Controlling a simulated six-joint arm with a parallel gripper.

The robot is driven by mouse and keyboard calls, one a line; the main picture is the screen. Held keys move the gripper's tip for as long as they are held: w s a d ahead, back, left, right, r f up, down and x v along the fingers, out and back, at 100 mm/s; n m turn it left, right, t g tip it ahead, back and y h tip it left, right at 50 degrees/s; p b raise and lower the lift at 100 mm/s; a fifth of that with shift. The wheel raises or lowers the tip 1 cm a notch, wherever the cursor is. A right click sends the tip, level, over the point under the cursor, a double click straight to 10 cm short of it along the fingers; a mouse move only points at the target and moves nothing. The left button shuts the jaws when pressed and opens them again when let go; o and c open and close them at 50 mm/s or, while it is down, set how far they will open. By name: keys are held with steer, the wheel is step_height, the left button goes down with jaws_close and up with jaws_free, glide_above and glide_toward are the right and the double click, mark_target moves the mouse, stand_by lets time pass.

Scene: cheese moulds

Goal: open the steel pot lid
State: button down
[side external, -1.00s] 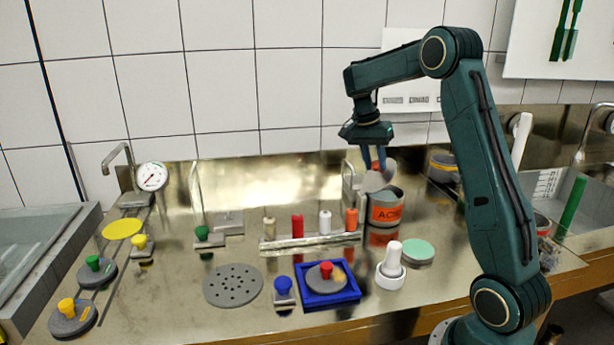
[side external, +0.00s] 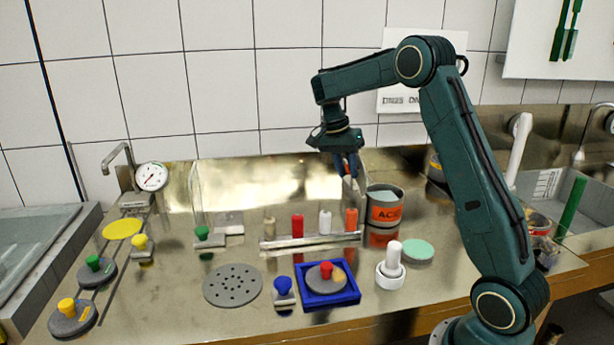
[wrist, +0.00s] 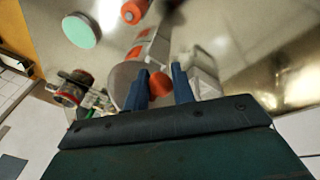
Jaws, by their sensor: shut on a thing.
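The steel pot (side external: 384,213) stands at the back right with an orange label band. Its top is uncovered and I see into its mouth. My gripper (side external: 347,172) points down just left of the pot. In the wrist view my gripper (wrist: 160,82) is shut on the round orange-red lid knob (wrist: 161,91), one finger on each side. A grey disc beside the knob, which looks like the lid (wrist: 122,78), shows partly behind the fingers. In the side view the lid is mostly hidden or edge-on near the fingertips, so its exact tilt is unclear.
A rack (side external: 310,241) with several coloured pegs stands close in front of my gripper. A mint-topped disc (side external: 418,251) and a white mortar-like cup (side external: 390,273) lie in front of the pot. A blue tray (side external: 331,298) is at the front.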

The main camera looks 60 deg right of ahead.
steer(key=shift+w+a+f, duration=0.2)
steer(key=shift+w+f, duration=0.05)
steer(key=shift+w, duration=0.25)
steer(key=c, duration=1.1)
jaws_free()
steer(key=shift+r, duration=0.1)
steer(key=shift+w+a+r, duration=0.2)
steer(key=shift+w+a, duration=1.9)
steer(key=shift+a, duration=0.05)
steer(key=shift+w+a+r, duration=0.2)
steer(key=shift+w+a, duration=1.9)
steer(key=shift+a, duration=0.05)
steer(key=shift+a, duration=0.15)
